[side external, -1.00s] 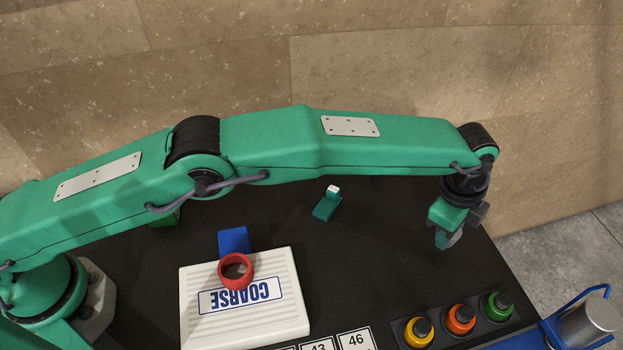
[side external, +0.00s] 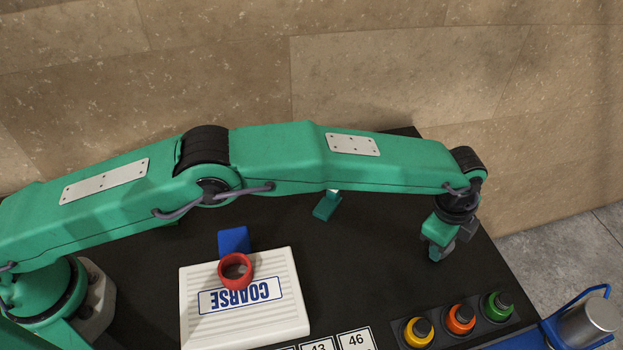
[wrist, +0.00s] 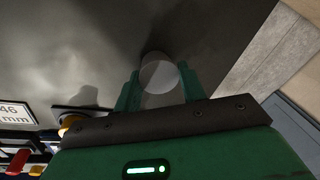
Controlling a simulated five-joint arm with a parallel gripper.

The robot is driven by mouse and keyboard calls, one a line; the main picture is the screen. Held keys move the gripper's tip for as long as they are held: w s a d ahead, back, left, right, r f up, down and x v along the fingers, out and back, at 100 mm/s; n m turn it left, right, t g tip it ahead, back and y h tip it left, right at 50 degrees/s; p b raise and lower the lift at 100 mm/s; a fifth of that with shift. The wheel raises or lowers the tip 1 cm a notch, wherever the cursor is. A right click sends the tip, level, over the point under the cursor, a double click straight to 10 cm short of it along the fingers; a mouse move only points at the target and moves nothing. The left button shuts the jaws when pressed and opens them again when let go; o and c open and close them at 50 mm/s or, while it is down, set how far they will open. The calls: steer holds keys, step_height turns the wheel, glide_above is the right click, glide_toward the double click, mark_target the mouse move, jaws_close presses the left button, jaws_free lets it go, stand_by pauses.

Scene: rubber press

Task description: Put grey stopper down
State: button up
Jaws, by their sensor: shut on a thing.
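The grey stopper (wrist: 160,76) shows in the wrist view as a pale round end between the two green fingers. My gripper (wrist: 158,92) is shut on it. In the side view my gripper (side external: 436,252) points down over the right part of the black table (side external: 380,270), behind the row of coloured knobs. The stopper is mostly hidden by the fingers there. I cannot tell whether its lower end touches the table.
A white box marked COARSE (side external: 245,320) stands left of centre, with a red ring (side external: 236,271) on it and a blue block (side external: 234,241) behind. Yellow (side external: 416,332), orange (side external: 460,319) and green (side external: 497,306) knobs line the front right. A small teal piece (side external: 327,207) lies further back.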

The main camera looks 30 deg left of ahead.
steer(key=o, duration=1)
steer(key=shift+o, duration=0.2)
step_height(320, 180, up, 12)
steer(key=s+a, duration=0.1)
steer(key=shift+s+a, duration=0.15)
steer(key=shift+a, duration=0.05)
